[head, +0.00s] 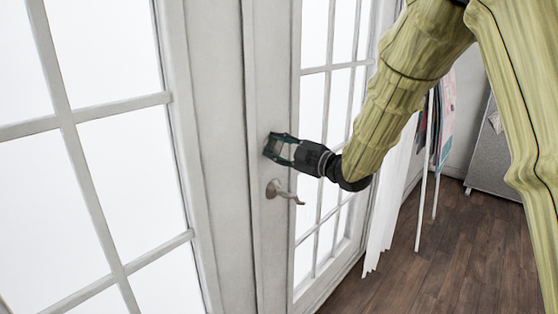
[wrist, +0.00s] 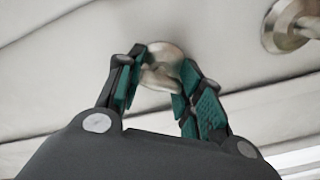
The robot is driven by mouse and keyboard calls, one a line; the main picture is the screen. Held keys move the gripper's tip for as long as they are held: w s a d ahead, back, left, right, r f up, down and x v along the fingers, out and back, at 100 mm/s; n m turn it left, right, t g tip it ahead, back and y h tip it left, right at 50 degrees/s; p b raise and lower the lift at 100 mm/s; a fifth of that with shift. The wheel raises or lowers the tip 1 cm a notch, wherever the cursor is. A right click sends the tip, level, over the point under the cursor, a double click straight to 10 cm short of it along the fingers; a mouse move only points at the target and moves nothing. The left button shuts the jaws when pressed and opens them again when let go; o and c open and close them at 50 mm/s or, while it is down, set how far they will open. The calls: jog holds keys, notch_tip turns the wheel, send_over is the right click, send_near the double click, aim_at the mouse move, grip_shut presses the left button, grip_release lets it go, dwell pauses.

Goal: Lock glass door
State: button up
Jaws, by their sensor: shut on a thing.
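The white glass door (head: 271,235) with paned windows fills the middle of the head view. Its lever handle (head: 283,192) sits below my gripper and also shows at the upper right of the wrist view (wrist: 288,24). My gripper (head: 272,147) is at the door's edge stile, above the handle. In the wrist view my gripper (wrist: 160,88) has its two green-padded fingers around a round metal lock knob (wrist: 163,60), shut on it. The knob is hidden behind the fingers in the head view.
Another paned white door panel (head: 105,108) stands at the left. White hanging strips (head: 388,205) and hanging cloths with thin poles (head: 432,150) are at the right. A grey cabinet (head: 490,155) stands behind. Dark wood floor (head: 440,262) is clear at lower right.

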jog(key=n+b, duration=0.4)
jog(key=b, duration=0.1)
jog(key=shift+f, duration=0.3)
jog(key=shift+r+n+b, duration=0.15)
jog(key=shift+n+b, duration=1.1)
jog(key=shift+n, duration=0.15)
jog(key=o, duration=1)
jog(key=shift+s+r, duration=0.1)
jog(key=v, duration=1.2)
